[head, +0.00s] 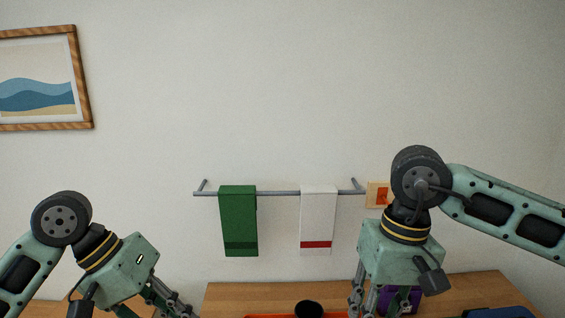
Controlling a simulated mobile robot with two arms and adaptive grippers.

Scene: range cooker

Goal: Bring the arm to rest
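My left gripper (172,306) is at the lower left, tilted down to the right. Its fingertips run out of the bottom of the picture. My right gripper (375,304) is right of the middle and points down in front of the wooden counter (470,287). Its fingertips are also cut off by the lower edge. I cannot tell whether either gripper is open or shut, or whether it holds anything.
A rail (280,193) on the wall carries a green towel (238,220) and a white towel (317,217) with a red stripe. A purple object (411,300) is partly behind my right gripper. A dark round thing (309,309) and a blue item (497,313) show at the bottom.

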